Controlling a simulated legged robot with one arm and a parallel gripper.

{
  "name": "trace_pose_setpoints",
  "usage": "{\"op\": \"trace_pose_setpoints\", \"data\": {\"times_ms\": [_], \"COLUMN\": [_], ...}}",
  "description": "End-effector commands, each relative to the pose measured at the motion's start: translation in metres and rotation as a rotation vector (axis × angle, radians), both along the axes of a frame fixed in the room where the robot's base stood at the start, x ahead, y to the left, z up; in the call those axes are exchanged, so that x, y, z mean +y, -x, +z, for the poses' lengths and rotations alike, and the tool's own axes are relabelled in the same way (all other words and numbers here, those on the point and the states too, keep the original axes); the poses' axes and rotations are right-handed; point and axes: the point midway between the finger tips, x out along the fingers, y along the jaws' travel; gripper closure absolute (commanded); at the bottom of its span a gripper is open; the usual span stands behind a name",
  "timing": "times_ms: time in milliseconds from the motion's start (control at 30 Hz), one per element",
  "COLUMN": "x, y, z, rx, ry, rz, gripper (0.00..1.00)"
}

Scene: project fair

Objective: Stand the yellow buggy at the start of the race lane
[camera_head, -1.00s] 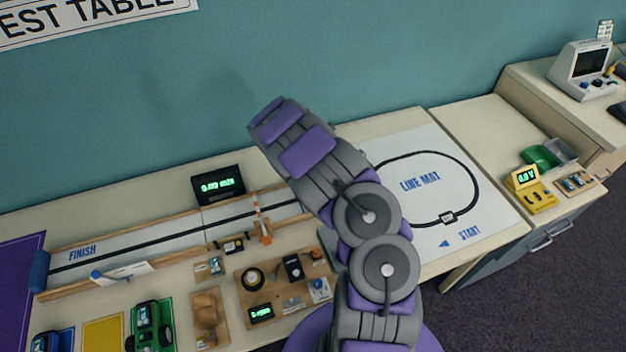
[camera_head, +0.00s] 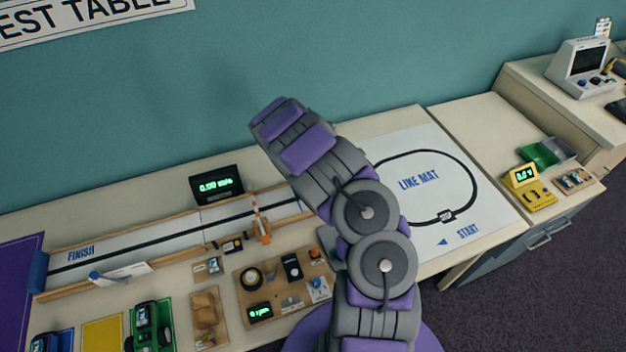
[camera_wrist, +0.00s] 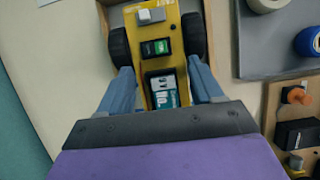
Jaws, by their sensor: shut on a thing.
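In the wrist view, the yellow buggy (camera_wrist: 172,28) sits between the two blue fingers of my gripper (camera_wrist: 160,68), which is shut on its body. Its dark wheels show on both sides, with a green-and-black module and a battery-like pack on top. A pale surface is below it; I cannot tell whether the wheels touch. In the head view, the race lane (camera_head: 130,249) is a white strip with a black line, marked FINISH at the left. My arm hides the lane's right end, my gripper and the buggy there.
An orange-and-white gate (camera_head: 261,220) crosses the lane, with a speed display (camera_head: 216,187) behind it. A wooden parts board (camera_head: 243,290) and green buggy (camera_head: 150,327) lie in front. The line mat (camera_head: 400,205) is right of my arm. In the wrist view, a grey tray (camera_wrist: 262,55) is close right.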

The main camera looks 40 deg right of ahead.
Motion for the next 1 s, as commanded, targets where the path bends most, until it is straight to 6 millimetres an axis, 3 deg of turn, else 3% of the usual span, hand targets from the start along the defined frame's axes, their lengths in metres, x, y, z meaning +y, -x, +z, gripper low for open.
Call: {"op": "trace_pose_setpoints", "data": {"times_ms": [700, 733, 1000], "x": [0.0017, 0.0017, 0.0016], "y": [-0.0004, -0.0003, -0.0004], "z": [-0.0005, -0.0004, -0.0006], "rx": [0.0, -0.001, 0.0], "ry": [0.0, 0.0, 0.0], "rz": [0.0, 0.0, 0.0], "gripper": [0.56, 0.32, 0.06]}}
